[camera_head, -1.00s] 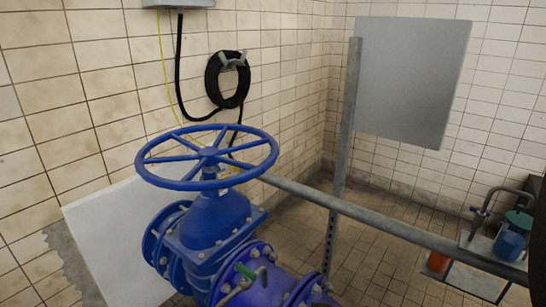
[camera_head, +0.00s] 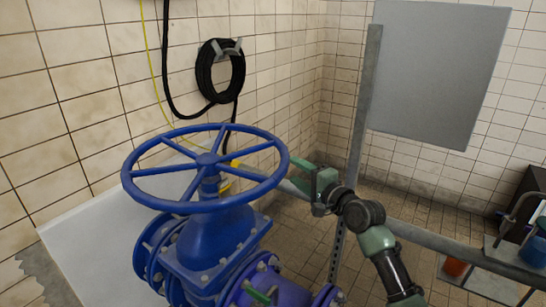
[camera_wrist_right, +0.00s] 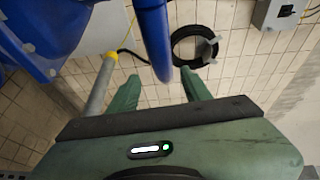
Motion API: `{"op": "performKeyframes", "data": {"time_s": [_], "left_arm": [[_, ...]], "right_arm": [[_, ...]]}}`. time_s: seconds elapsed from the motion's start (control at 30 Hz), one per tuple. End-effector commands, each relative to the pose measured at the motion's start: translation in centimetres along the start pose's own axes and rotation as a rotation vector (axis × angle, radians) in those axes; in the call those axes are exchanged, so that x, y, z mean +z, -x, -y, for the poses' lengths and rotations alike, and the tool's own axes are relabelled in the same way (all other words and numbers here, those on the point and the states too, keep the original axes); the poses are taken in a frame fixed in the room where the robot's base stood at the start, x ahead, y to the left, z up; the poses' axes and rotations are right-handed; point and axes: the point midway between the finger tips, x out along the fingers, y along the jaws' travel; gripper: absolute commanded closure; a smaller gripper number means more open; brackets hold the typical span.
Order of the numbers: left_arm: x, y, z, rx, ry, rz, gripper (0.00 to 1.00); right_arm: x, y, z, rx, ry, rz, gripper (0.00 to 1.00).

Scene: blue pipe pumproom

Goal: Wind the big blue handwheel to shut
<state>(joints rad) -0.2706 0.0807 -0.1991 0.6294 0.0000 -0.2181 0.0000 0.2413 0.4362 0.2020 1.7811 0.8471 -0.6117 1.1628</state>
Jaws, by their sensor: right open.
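The big blue handwheel (camera_head: 207,160) sits level on top of the blue valve body (camera_head: 212,243) in the head view. My right gripper (camera_head: 298,174) is at the right side of its rim, with green fingers pointing left toward it. In the right wrist view the handwheel rim (camera_wrist_right: 154,38) comes down from the top and ends between the two green fingertips of my right gripper (camera_wrist_right: 160,82). The fingers stand apart, with a gap on both sides of the rim. Whether they touch it cannot be told. My left gripper does not show.
A grey rail (camera_head: 440,240) runs to the right behind the valve, joined by a grey post (camera_head: 361,120) with a grey panel (camera_head: 440,72). A black hose coil (camera_head: 220,72) hangs on the tiled wall. A white board (camera_head: 90,225) leans left of the valve.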

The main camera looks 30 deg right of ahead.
Motion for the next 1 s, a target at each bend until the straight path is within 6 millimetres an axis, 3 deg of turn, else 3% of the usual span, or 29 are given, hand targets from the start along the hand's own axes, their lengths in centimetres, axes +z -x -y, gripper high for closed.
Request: {"op": "performKeyframes", "data": {"time_s": [0.07, 0.3, 0.4, 0.53, 0.73, 0.87, 1.0], "left_arm": [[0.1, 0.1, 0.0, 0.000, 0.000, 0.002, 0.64], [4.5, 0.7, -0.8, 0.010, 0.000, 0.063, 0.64], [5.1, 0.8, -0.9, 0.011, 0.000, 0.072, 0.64], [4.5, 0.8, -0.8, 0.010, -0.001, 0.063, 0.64], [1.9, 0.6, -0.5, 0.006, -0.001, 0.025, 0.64], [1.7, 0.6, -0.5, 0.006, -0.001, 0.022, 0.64], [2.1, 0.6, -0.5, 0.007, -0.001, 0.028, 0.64]], "right_arm": [[-0.1, -0.8, 0.1, -0.001, -0.002, 0.000, 0.51], [0.0, -4.7, 0.2, -0.001, -0.001, 0.000, 0.51], [0.0, -6.1, 0.1, 0.000, -0.001, 0.001, 0.51], [0.0, -7.2, 0.0, 0.000, 0.000, 0.001, 0.51], [0.1, -7.5, 0.0, 0.001, 0.001, 0.001, 0.51], [0.1, -7.5, 0.0, 0.001, 0.001, 0.001, 0.51], [0.1, -7.5, 0.0, 0.001, 0.001, 0.001, 0.90]]}}
